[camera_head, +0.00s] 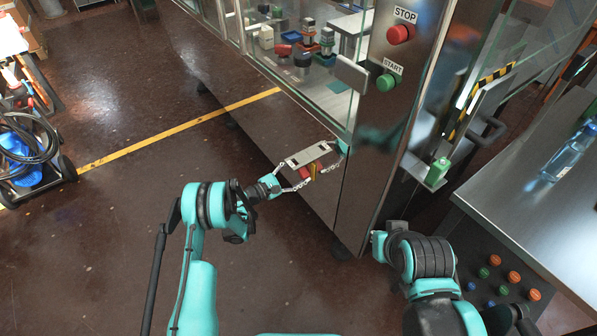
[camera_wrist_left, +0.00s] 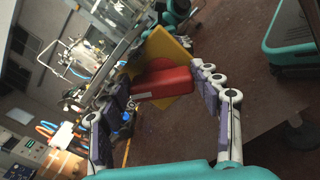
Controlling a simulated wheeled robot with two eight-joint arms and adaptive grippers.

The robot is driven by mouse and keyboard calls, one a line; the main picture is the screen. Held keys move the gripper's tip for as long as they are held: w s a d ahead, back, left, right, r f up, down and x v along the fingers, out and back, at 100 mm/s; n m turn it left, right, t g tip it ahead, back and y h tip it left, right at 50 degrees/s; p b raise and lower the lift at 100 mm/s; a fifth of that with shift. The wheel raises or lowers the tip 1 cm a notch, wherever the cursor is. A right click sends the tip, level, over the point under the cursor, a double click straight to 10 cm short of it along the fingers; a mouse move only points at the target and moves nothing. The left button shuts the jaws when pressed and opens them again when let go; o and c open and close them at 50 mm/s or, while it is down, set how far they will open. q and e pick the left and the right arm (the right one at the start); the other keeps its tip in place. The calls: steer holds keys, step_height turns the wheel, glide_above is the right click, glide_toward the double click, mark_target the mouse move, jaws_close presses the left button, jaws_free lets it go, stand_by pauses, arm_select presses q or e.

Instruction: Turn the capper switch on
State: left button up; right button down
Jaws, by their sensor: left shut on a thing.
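The capper switch is a red handle (camera_wrist_left: 162,87) on a yellow plate (camera_wrist_left: 168,52), seen between my fingers in the left wrist view. In the head view the red handle (camera_head: 304,173) and a bit of yellow show low on the machine's front panel, partly covered by my fingers. My left gripper (camera_head: 313,170) reaches the panel from the left and is shut on the red handle. In the left wrist view its fingers (camera_wrist_left: 165,92) lie on either side of the handle. My right arm is at the lower right; its gripper does not show.
The glass-walled machine holds coloured parts. A red STOP button (camera_head: 399,34) and a green START button (camera_head: 386,82) sit on its post. A steel table (camera_head: 530,205) with a bottle (camera_head: 568,152) stands at right. A cart (camera_head: 30,150) is at left; the floor between is open.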

arm_select(q)
steer(key=o, duration=1.1)
steer(key=v, duration=0.7)
steer(key=shift+s+a, duration=0.15)
steer(key=shift+a, duration=0.05)
